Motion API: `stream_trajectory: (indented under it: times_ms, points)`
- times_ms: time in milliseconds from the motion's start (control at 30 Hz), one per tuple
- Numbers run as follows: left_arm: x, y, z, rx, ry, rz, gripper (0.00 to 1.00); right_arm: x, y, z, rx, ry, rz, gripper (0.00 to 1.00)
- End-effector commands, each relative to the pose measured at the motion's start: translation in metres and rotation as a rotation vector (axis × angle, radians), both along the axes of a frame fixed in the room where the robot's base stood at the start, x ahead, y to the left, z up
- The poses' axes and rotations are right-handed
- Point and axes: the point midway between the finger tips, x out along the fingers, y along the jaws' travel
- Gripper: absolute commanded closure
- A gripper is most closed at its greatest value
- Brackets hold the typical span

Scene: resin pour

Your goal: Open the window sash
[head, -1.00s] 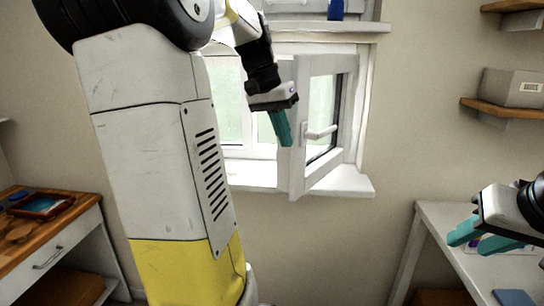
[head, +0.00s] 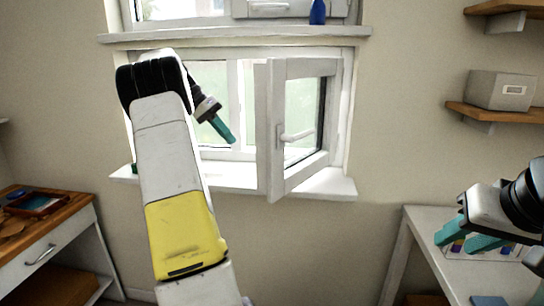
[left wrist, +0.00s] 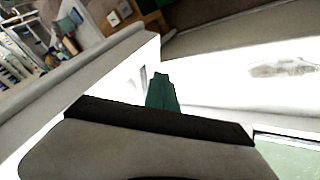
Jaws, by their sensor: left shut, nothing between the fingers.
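The white window sash (head: 270,130) is swung open into the room, hinged on its right side. Its white handle (head: 297,135) is on the sash's inner face and nothing grips it. My left gripper (head: 228,138) is shut and empty, to the left of the sash's free edge, in front of the window opening. Its teal fingertips also show in the left wrist view (left wrist: 162,92), with white surfaces around them. My right gripper (head: 462,238) is open, its teal fingers apart above the white table at right.
A white sill (head: 330,184) runs under the window. A blue bottle (head: 318,12) stands on the ledge above. A grey box (head: 498,90) sits on a wooden shelf at right. A wooden desk (head: 45,225) is at left, a white table (head: 425,222) at right.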

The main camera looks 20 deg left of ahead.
Motion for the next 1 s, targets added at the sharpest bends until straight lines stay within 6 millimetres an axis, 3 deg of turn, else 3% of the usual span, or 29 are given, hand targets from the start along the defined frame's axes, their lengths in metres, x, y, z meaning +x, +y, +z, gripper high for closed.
stream_trajectory:
  times_ms: [300,600,1000]
  points:
    - [0.014,-0.040,-0.055,-0.001,0.002,-0.002,1.00,0.000,0.000,0.000,0.000,0.000,0.000,0.63]
    - [0.004,-0.074,-0.055,0.001,0.000,0.000,1.00,0.000,0.000,0.000,0.000,0.000,0.000,0.63]
    - [0.003,-0.078,-0.055,0.001,0.000,0.000,1.00,0.000,0.000,0.000,0.000,0.000,0.000,0.63]
